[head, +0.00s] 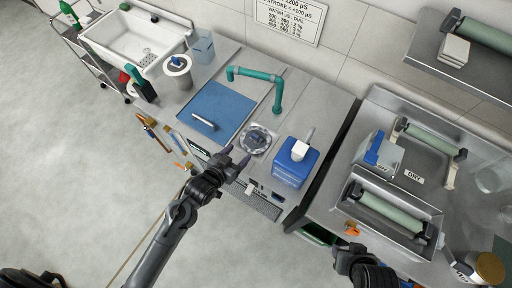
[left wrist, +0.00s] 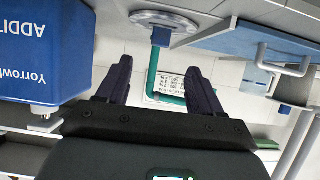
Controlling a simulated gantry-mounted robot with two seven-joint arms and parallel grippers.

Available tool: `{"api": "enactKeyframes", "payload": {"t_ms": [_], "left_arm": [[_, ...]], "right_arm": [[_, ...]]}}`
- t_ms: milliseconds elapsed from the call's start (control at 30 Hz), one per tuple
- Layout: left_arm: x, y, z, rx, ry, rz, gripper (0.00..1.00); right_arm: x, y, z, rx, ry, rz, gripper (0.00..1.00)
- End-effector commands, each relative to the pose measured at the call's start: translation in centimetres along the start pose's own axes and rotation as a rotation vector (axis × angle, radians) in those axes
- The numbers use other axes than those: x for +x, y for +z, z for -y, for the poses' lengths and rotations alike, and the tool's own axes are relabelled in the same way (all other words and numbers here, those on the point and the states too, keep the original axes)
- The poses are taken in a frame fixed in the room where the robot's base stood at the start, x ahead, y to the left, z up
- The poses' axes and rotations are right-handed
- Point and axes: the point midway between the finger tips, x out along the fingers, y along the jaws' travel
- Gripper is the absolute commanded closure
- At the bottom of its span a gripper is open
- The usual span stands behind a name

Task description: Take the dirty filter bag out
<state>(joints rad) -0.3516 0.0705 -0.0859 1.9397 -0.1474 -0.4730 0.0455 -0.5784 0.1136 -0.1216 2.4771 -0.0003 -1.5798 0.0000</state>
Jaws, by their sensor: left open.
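My left gripper (head: 236,158) is open and empty, just in front of a round metal-rimmed opening (head: 257,140) in the counter. Its two dark fingers stand apart in the left wrist view (left wrist: 160,88), with nothing between them. The opening has a grey, mottled inside; I cannot tell whether that is the dirty filter bag. The round fitting also shows at the top of the left wrist view (left wrist: 160,18). My right gripper (head: 348,254) is low at the right in front of the other bench; its fingers are not clear.
A blue lid with a metal handle (head: 222,103) lies left of the opening. A teal pipe (head: 256,75) arches behind it. A blue box (head: 291,167) stands close on its right. A grey bin (head: 177,75) stands by the sink.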

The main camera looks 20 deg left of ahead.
Motion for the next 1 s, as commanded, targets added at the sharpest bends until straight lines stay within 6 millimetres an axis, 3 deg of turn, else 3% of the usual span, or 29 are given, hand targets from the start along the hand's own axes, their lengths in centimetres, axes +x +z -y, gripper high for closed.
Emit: {"api": "enactKeyframes", "payload": {"t_ms": [33, 133, 500, 767, 1000], "left_arm": [[0.6, 0.5, 0.0, 0.000, 0.000, -0.007, 0.34], [1.3, 0.4, 0.1, 0.001, -0.002, -0.015, 0.34], [5.8, 0.1, 0.2, 0.002, -0.003, -0.017, 0.34], [7.2, 0.1, 0.3, 0.001, -0.002, -0.016, 0.34], [10.2, 0.2, 0.6, 0.002, -0.001, -0.016, 0.34]], "right_arm": [[1.0, 0.4, -0.1, -0.003, 0.003, 0.002, 0.57], [1.4, 0.7, -0.3, -0.007, 0.009, 0.005, 0.57], [1.7, 0.7, -0.2, -0.007, 0.009, 0.001, 0.57], [1.8, 0.7, -0.1, -0.002, 0.004, -0.001, 0.57], [2.0, 0.7, 0.0, 0.001, 0.000, -0.002, 0.57]]}}
